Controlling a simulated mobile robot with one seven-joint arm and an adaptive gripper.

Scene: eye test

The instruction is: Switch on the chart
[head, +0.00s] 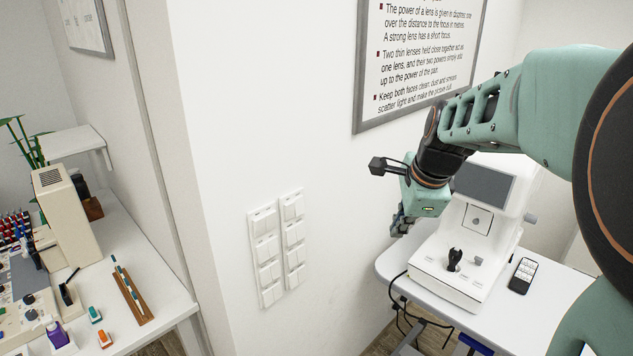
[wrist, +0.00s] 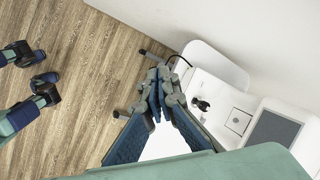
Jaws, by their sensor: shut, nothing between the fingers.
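Two upright columns of white wall switches, a left one (head: 266,256) and a right one (head: 293,241), sit side by side on the white wall in the head view. Each holds several rockers; their labels and on or off positions are too small to tell. A framed text board (head: 420,55) about lenses hangs higher on the wall to the right; I cannot tell a lit chart in either view. My gripper (head: 402,226) is right of the switches, apart from them, in front of the white instrument. In the wrist view my gripper (wrist: 158,88) has its fingers together, empty.
A white eye instrument (head: 463,262) with a joystick stands on a pale table (head: 555,290). A dark remote (head: 522,275) lies beside it. At the left, a white desk (head: 165,285) holds a beige device (head: 62,205) and small items. The wall before the switches is clear.

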